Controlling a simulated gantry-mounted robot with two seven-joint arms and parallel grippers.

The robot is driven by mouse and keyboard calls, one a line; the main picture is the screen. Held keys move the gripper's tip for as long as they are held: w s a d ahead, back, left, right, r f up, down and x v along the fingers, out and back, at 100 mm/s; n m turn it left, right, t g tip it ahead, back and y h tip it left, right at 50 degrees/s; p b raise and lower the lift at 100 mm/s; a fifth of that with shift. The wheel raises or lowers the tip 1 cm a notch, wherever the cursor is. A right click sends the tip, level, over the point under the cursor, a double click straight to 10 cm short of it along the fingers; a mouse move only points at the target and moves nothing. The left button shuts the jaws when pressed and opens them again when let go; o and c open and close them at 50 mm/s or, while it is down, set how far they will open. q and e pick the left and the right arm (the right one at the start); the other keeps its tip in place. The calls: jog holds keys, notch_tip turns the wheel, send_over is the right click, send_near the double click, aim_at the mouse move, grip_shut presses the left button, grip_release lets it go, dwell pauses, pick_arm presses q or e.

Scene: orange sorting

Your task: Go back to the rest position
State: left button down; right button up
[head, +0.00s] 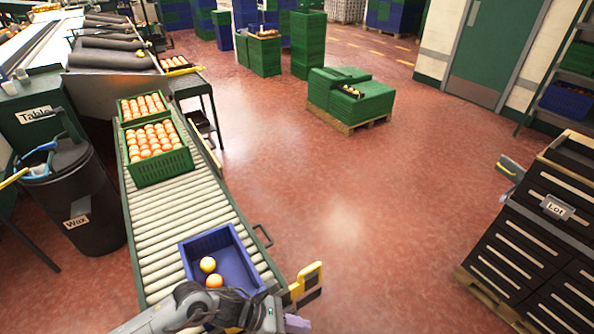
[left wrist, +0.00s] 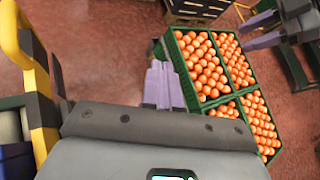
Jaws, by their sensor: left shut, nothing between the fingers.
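My left gripper (head: 297,323) is at the bottom edge of the head view, with its arm crossing the near end of a blue crate (head: 243,252). Its purple fingers (left wrist: 162,85) are together and empty in the left wrist view. The blue crate sits on the roller conveyor (head: 181,214) and holds two oranges (head: 208,265) that show; its near part is hidden by my arm.
Green crates full of oranges (head: 158,178) stand farther up the conveyor. Other green crates of oranges (left wrist: 172,50) lie beyond my left fingers. A yellow-edged bracket (head: 308,280) stands beside the conveyor.

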pick_arm(q)
jog(key=s+a+m+t+y, duration=0.1)
jog(key=s+a+m+y, duration=0.45)
jog(key=a+m, duration=0.45)
jog(key=s+a+m+t+y, duration=0.2)
jog(key=s+a+m+y, duration=0.3)
jog(key=s+a+m, duration=0.45)
jog(key=s+a+m+t+y, duration=0.1)
jog(key=s+a+m+y, duration=0.35)
jog(key=a+m, duration=0.55)
jog(key=d+n+h, duration=0.3)
jog(key=d+n, duration=0.4)
jog(key=d, duration=0.1)
notch_tip(320, 180, up, 37)
jog(key=p, duration=3.8)
jog(key=shift+a+m, duration=0.35)
jog(key=shift+s+r, duration=0.1)
